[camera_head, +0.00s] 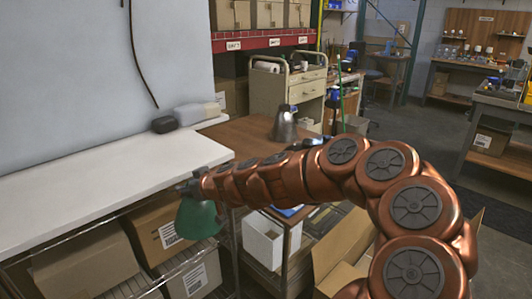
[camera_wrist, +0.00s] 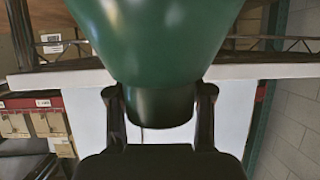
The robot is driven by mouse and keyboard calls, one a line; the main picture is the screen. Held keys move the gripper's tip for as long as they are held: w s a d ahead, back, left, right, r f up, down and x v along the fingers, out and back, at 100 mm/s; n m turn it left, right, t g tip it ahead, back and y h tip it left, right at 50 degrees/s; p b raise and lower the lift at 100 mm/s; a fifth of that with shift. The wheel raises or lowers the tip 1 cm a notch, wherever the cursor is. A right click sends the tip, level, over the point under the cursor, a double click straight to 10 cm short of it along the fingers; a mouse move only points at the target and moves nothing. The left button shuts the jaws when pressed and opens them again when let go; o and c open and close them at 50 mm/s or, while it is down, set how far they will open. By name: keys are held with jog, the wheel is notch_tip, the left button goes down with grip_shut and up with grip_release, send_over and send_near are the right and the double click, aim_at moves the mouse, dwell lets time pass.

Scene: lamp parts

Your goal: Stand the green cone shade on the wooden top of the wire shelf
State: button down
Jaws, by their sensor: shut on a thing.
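The green cone shade (camera_head: 200,219) hangs from my gripper (camera_head: 188,188) in the head view, just off the front edge of the long pale top (camera_head: 110,177) of the wire shelf. Its wide part is below the level of that top. In the wrist view the shade (camera_wrist: 155,40) fills the upper middle, and the two fingers (camera_wrist: 160,105) are shut on its narrow dark neck. The pale top's edge (camera_wrist: 250,71) shows behind the shade. A brown wooden top (camera_head: 235,137) adjoins the pale one at the right. I cannot tell whether the shade touches the shelf.
A grey metal cone shade (camera_head: 284,124) stands on the brown top. A black object (camera_head: 164,125) and a grey-white object (camera_head: 197,113) lie at the pale top's back. Cardboard boxes (camera_head: 84,262) fill the wire shelf below. The pale top's front is clear.

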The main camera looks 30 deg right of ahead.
jog(key=w+d+r+n+g+y, duration=0.1)
jog(key=d+r+n+y, duration=0.1)
jog(key=d, duration=1.1)
jog(key=w+d+r+n+g+y, duration=0.2)
jog(key=d+r+n+y, duration=0.1)
jog(key=d, duration=1.1)
jog(key=shift+d+n, duration=0.25)
jog(key=shift+n, duration=0.15)
